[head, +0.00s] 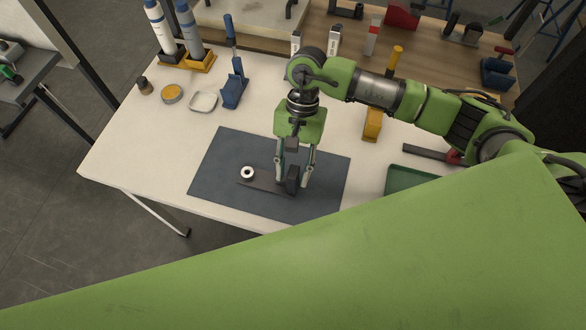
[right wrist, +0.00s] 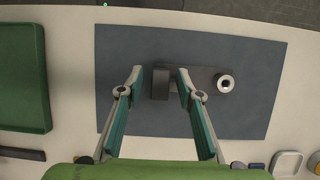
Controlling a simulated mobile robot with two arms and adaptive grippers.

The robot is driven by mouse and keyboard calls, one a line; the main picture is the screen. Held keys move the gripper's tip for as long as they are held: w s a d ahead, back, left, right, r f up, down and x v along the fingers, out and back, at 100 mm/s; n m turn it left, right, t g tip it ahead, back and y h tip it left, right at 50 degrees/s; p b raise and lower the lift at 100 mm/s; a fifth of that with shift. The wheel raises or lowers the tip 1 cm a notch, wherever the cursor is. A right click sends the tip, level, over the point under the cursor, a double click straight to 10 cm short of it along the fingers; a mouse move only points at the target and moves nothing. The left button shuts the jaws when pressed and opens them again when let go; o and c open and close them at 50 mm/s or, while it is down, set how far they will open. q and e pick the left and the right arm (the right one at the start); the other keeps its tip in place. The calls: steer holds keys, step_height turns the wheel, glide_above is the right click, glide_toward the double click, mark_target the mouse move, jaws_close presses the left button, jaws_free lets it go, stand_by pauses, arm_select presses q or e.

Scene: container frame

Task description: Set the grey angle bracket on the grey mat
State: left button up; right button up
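The grey mat (head: 222,150) lies flat on the white table; it also shows in the right wrist view (right wrist: 120,50). The dark grey angle bracket (head: 262,183) rests on the mat, with a long flat part and a raised block at its right end; it also shows in the right wrist view (right wrist: 200,78). A pale ring-shaped piece (head: 247,173) sits at the flat part's left end. My right gripper (head: 293,182) points down over the raised end, its fingers apart on either side. In the right wrist view (right wrist: 160,70) a gap shows between the fingertips. My left gripper is not seen.
A green tray (head: 405,180) stands right of the mat. A white dish (head: 204,101), an orange-filled round tin (head: 172,94) and a blue tool holder (head: 235,92) stand behind it at left. A red-ended dark tool (head: 425,152) lies at right. The table's front left is clear.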

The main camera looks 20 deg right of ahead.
steer(key=b+v, duration=0.3)
steer(key=v, duration=0.9)
